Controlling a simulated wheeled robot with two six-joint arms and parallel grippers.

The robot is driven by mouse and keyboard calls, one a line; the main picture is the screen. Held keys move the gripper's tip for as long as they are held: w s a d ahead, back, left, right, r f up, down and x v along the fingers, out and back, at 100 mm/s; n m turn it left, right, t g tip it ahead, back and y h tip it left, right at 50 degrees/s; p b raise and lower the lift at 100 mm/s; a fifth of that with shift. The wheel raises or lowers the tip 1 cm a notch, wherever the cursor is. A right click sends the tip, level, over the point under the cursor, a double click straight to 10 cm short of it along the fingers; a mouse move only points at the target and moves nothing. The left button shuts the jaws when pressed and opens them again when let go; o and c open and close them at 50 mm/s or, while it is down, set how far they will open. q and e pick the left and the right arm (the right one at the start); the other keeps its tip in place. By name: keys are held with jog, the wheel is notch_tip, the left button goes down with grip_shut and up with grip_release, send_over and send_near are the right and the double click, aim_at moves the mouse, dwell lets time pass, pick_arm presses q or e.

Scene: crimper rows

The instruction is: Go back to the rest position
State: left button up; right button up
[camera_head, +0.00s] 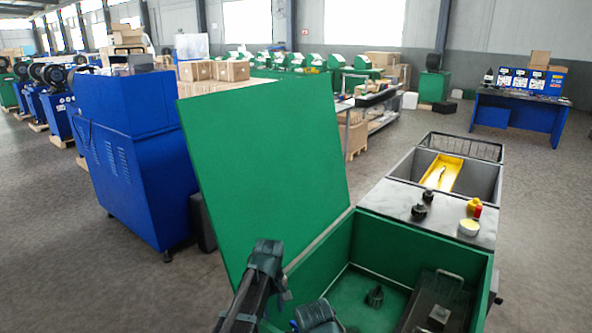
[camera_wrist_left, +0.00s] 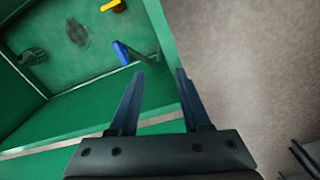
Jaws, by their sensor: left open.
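My left gripper (camera_wrist_left: 160,75) is open, its two dark blue fingers apart with nothing between them in the left wrist view. It is over the wall of the green open box (camera_wrist_left: 110,133), with grey floor beyond on the right. In the head view my dark left arm comes in at the bottom, in front of the green box (camera_head: 433,235). The fingertips are hard to make out there. My right gripper is not in view.
The box's large green lid (camera_head: 265,170) stands raised behind my left arm. Inside the box lie a dark cone-like part (camera_head: 375,296) and a dark block with a handle (camera_head: 440,300). A grey bin holds a yellow tray (camera_head: 441,174). A blue cabinet (camera_head: 130,160) stands left.

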pick_arm(q)
jog(key=s+a+m, duration=0.7)
jog(key=s+a, duration=0.3)
jog(key=s, duration=0.5)
jog(key=s+d+r+m+y+p, duration=0.1)
jog(key=s+d+m, duration=0.3)
jog(key=d, duration=0.6)
jog(key=shift+s+d+r+p, duration=0.3)
jog(key=shift+s+r+p, duration=0.3)
jog(key=shift+s, duration=0.25)
jog(key=shift+a, duration=0.1)
